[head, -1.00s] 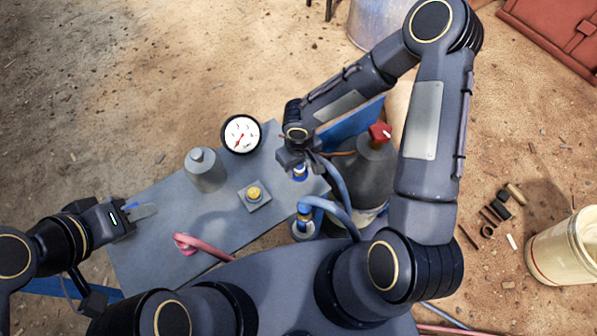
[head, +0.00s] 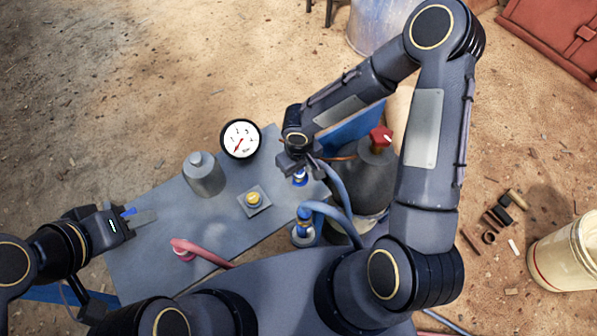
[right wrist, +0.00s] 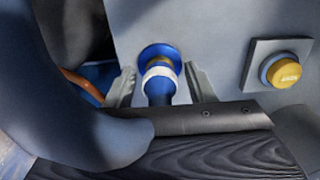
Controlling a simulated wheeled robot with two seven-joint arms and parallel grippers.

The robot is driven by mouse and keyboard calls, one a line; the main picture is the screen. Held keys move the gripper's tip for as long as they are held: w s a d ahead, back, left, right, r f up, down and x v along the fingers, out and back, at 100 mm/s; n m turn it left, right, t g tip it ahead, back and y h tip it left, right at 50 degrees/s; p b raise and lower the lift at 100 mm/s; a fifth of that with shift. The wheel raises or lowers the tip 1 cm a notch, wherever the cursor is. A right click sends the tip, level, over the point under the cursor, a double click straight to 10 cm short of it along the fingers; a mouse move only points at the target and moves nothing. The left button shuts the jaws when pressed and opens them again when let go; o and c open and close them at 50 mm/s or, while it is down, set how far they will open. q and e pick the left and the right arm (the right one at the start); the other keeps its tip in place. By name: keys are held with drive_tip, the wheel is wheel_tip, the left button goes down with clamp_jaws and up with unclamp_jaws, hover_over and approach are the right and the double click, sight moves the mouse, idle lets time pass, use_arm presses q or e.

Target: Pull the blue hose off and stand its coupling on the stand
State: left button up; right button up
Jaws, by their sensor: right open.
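My right gripper (right wrist: 160,88) is open, with one finger on each side of a blue fitting (right wrist: 158,72) that has a white ring and a blue flange against the grey panel (right wrist: 215,30). The same fitting (head: 300,178) shows just below the gripper in the head view. A blue-grey hose (head: 338,188) curves down from behind my right gripper; where it joins is hidden. My left gripper (head: 143,216) is at the panel's left edge, apart from these things.
The panel carries a gauge (head: 240,139), a grey cylinder (head: 204,174) and a yellow button (head: 253,199). A pink hose (head: 190,248) lies at its front edge. A grey bottle with a red knob (head: 381,137) stands right of my right gripper.

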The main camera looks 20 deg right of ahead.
drive_tip(key=shift+b, duration=0.3)
idle(0.5)
clamp_jaws()
idle(0.4)
drive_tip(key=shift+r, duration=0.15)
drive_tip(key=shift+r+p, duration=1.8)
drive_tip(key=shift+r, duration=1.05)
